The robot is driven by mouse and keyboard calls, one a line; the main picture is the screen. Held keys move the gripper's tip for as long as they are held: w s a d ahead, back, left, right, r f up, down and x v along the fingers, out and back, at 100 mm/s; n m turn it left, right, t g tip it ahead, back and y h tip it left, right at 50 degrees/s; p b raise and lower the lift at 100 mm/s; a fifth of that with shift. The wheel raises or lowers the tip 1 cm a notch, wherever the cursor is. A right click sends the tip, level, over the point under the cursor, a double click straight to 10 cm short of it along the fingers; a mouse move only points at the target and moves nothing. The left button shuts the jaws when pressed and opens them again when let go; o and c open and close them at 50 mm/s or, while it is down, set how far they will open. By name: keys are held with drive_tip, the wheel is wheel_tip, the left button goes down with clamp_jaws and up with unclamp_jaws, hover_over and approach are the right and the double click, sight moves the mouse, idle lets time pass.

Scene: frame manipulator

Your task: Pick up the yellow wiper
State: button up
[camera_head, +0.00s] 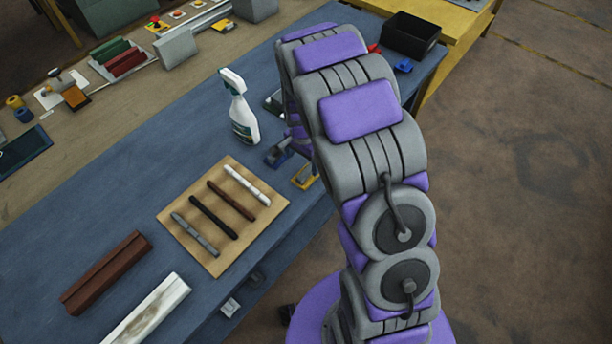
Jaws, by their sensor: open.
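A small yellow tool (305,176), which looks like the yellow wiper, lies near the blue table's right edge. My arm comes close to its right side in the picture, and its fine shape is hard to make out. A similar small blue tool (278,153) lies just up and left of it. My purple and grey arm rises from the lower right, bends over at the top and comes down behind its own links.
A white spray bottle (240,108) stands left of my arm. A tan board (205,238) holds several rods. A brown block (106,272) and a whitish block (150,312) lie at the lower left. A black bin (411,36) stands at the far right. Brown floor lies right of the table.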

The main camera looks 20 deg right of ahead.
sight(306, 171)
drive_tip(key=f, duration=0.2)
drive_tip(key=f+b, duration=0.1)
drive_tip(key=f, duration=0.4)
drive_tip(key=shift+s+d, duration=0.1)
drive_tip(key=shift+d, duration=0.3)
drive_tip(key=shift+c, duration=0.3)
drive_tip(key=c, duration=1.2)
drive_tip(key=shift+r, duration=0.15)
drive_tip(key=shift+r, duration=0.6)
drive_tip(key=shift+s+r+p, duration=0.2)
drive_tip(key=shift+r, duration=0.4)
drive_tip(key=shift+s+r+p, duration=0.15)
drive_tip(key=shift+r, duration=0.45)
drive_tip(key=s, duration=1)
drive_tip(key=s+r+p, duration=0.1)
drive_tip(key=s, duration=0.4)
drive_tip(key=shift+s+r, duration=0.1)
drive_tip(key=shift+s, duration=0.05)
